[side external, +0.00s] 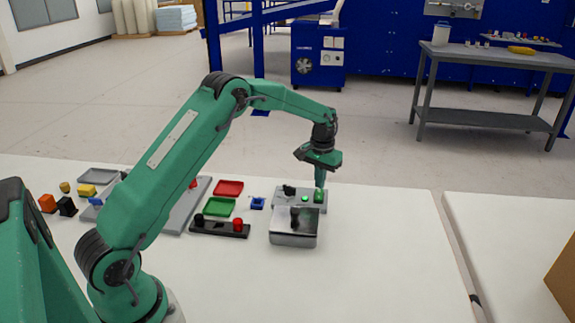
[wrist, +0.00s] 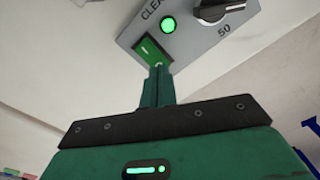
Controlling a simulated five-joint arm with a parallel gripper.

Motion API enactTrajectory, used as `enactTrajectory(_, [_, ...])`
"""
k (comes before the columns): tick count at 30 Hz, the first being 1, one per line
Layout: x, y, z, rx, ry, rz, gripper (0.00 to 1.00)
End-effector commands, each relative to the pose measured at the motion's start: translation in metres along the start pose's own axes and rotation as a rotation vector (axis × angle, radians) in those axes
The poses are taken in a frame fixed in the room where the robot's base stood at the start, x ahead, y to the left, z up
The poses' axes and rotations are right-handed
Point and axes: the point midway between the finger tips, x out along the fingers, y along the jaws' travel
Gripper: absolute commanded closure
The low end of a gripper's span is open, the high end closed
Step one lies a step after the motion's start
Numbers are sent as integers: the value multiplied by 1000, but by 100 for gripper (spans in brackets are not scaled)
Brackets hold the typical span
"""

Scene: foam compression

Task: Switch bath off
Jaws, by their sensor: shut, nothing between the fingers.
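The bath (side external: 293,238) is a metal box with a lid on the white table, with a grey control panel (wrist: 192,48) behind it in the side view. The panel has a green rocker switch (wrist: 147,47) marked with a line and a circle. A round green lamp (wrist: 168,25) beside it is lit. My gripper (wrist: 158,72) is shut and empty, pointing down, with its tips at the circle end of the switch. It also shows above the panel in the side view (side external: 320,184). The tips partly hide that end, so I cannot tell whether they touch it.
A black knob (wrist: 217,8) sits near the lamp, by the number 50. Left of the bath are a black block (side external: 219,229) with a red and a black knob, a green tray (side external: 220,207) and a red tray (side external: 229,187). The table right of the bath is clear.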

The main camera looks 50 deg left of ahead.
Motion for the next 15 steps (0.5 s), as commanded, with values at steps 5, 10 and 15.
enactTrajectory(5, [2,0,0,0,-1,0,100])
enactTrajectory(10, [4,0,0,0,-1,0,100])
enactTrajectory(15, [6,0,0,0,-1,0,100])
